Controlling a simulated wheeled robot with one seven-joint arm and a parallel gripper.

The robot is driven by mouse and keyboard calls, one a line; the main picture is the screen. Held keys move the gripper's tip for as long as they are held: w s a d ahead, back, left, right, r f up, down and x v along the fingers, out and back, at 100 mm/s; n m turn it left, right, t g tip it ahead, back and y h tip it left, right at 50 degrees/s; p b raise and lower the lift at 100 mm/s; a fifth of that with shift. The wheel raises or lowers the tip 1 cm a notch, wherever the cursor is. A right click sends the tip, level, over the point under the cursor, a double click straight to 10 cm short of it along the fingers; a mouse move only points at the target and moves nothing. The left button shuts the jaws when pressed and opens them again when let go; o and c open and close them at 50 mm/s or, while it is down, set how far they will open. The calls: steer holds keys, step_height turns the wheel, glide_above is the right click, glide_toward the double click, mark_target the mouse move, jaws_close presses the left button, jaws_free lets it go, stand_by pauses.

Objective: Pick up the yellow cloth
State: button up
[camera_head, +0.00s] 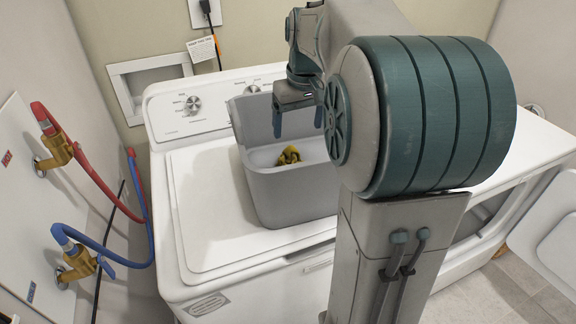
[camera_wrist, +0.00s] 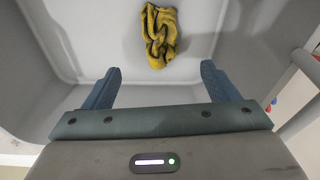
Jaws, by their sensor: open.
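The yellow cloth (camera_head: 289,155) lies crumpled on the floor of a grey bin (camera_head: 290,198). In the wrist view the cloth (camera_wrist: 159,35) is at the top centre, beyond the fingertips, and the bin's pale floor (camera_wrist: 100,30) surrounds it. My gripper (camera_head: 298,122) hangs over the bin, pointing down, with its fingers apart. In the wrist view my gripper (camera_wrist: 158,85) is open and empty, with its two blue fingers at left and right. The cloth is apart from the fingers. My arm hides part of the bin's right side in the head view.
The bin stands on a white washing machine (camera_head: 190,235). Its walls rise around the cloth. Red and blue hoses (camera_head: 100,245) are on the left wall. A power outlet (camera_head: 205,12) is on the back wall. The machine top left of the bin is clear.

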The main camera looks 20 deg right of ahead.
mark_target(293, 160)
steer(key=f, duration=0.4)
steer(key=w+f, duration=0.1)
steer(key=f, duration=0.3)
steer(key=w+f, duration=0.1)
steer(key=f, duration=0.4)
steer(key=shift+a+f+p, duration=0.1)
steer(key=shift+a+p, duration=0.05)
steer(key=shift+p, duration=0.2)
steer(key=c, duration=1.1)
